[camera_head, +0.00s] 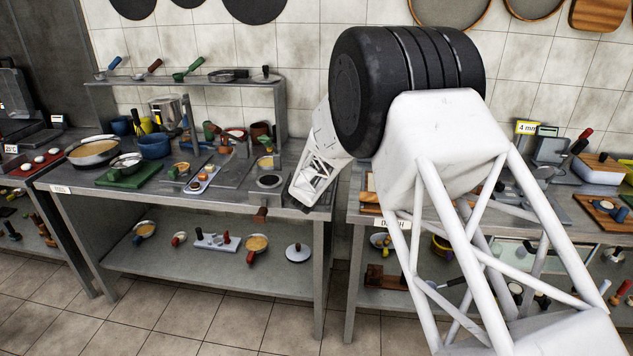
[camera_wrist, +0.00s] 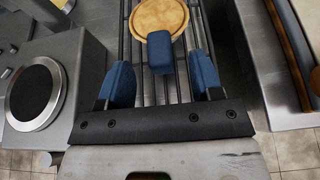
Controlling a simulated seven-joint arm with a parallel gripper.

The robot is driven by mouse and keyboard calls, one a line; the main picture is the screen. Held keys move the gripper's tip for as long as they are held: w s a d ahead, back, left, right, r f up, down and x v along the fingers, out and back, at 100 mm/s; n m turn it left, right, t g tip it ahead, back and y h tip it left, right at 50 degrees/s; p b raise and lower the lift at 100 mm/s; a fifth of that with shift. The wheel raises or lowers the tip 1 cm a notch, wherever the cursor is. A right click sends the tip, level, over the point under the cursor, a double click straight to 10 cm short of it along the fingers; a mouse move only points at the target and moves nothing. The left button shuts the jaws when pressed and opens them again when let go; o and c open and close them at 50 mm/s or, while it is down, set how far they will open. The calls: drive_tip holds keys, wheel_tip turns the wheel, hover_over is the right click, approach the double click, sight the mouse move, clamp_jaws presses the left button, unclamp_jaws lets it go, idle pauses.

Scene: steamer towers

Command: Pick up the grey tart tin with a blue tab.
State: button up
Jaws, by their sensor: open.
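My gripper is open, with one blue finger on each side of the tab. The fingers look apart from it, and nothing is held. The tin's grey side is not clear from above. In the head view, my white arm ends over the right end of the left table, and I cannot pick out this tin there.
The tin lies over dark parallel bars (camera_wrist: 182,90). A grey unit with a round black plate (camera_wrist: 35,93) stands close on the left. The left table (camera_head: 72,186) holds many pans and boards.

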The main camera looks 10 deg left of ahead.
drive_tip(key=shift+x, duration=2.4)
drive_tip(key=shift+f, duration=0.1)
clamp_jaws()
